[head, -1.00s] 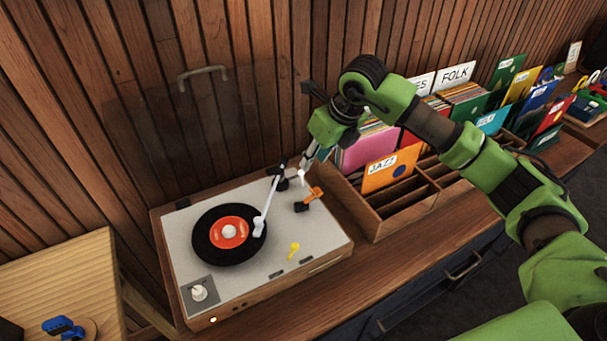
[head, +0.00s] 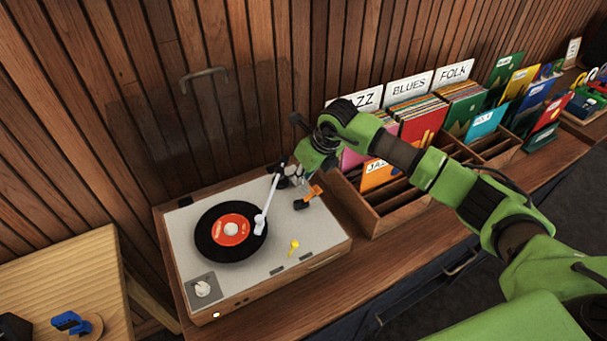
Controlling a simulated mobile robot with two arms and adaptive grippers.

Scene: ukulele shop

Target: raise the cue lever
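The turntable (head: 190,239) stands on the wooden counter with a black record (head: 209,248) on its platter. The white tonearm (head: 270,200) reaches over the record, its headshell above or on the disc. An orange-tipped lever (head: 314,192) on a dark base, seemingly the cue lever, is right of the tonearm; it leans up to the right. My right gripper (head: 297,174) points down at the tonearm's pivot end, just behind the lever. Its fingertips blend with the pivot parts, so their opening and any contact are unclear. My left gripper is out of view.
A small yellow lever (head: 294,246) stands on the front of the deck, and a white knob (head: 203,289) at its front left. A wooden record crate (head: 377,222) with genre dividers is close on the right. A slatted wall (head: 130,100) rises behind.

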